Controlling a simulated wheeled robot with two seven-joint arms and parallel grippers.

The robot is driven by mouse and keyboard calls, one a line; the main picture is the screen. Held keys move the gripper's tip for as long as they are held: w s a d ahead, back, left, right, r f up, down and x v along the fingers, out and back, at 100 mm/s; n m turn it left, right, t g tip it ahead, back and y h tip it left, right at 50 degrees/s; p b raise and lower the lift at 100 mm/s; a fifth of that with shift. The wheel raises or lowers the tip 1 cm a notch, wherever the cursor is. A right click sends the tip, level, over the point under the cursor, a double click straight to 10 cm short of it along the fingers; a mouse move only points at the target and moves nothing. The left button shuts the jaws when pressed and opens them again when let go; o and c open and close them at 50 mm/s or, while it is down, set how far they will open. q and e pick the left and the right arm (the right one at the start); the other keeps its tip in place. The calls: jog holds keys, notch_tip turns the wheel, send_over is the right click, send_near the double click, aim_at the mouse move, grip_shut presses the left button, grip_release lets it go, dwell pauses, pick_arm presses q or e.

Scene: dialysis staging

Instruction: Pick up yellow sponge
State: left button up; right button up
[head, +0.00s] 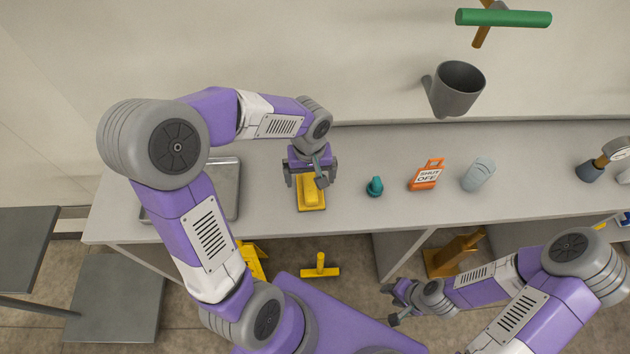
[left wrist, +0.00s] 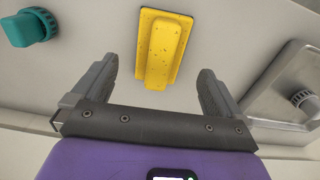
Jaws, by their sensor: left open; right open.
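The yellow sponge (head: 311,193) lies on the grey counter. It looks like a flat yellow base with a raised block on top. In the left wrist view the sponge (left wrist: 162,50) is ahead of and between the open fingers, with none of them seen touching it. My left gripper (head: 312,175) is open at the sponge's far end in the head view; it also shows in the left wrist view (left wrist: 160,85). My right gripper (head: 392,303) is open and empty, low in front of the counter.
A metal tray (head: 228,190) is left of the sponge and a teal knob-like piece (head: 375,187) right of it. Further right on the counter (head: 345,215) are an orange "SHUT OFF" tag (head: 427,176) and a clear cup (head: 479,175). A grey mug-like holder (head: 455,92) is on the wall.

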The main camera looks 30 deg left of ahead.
aim_at(310, 187)
pick_arm(q)
jog(key=f, duration=0.2)
jog(key=f+b, duration=0.1)
jog(key=f, duration=0.2)
jog(key=shift+s+f, duration=0.25)
jog(key=shift+f, duration=0.15)
jog(key=shift+d, duration=0.1)
jog(key=c, duration=1)
notch_tip(310, 187, up, 10)
jog(key=shift+r+p, duration=0.1)
jog(key=shift+p, duration=1)
jog(key=shift+c, duration=0.3)
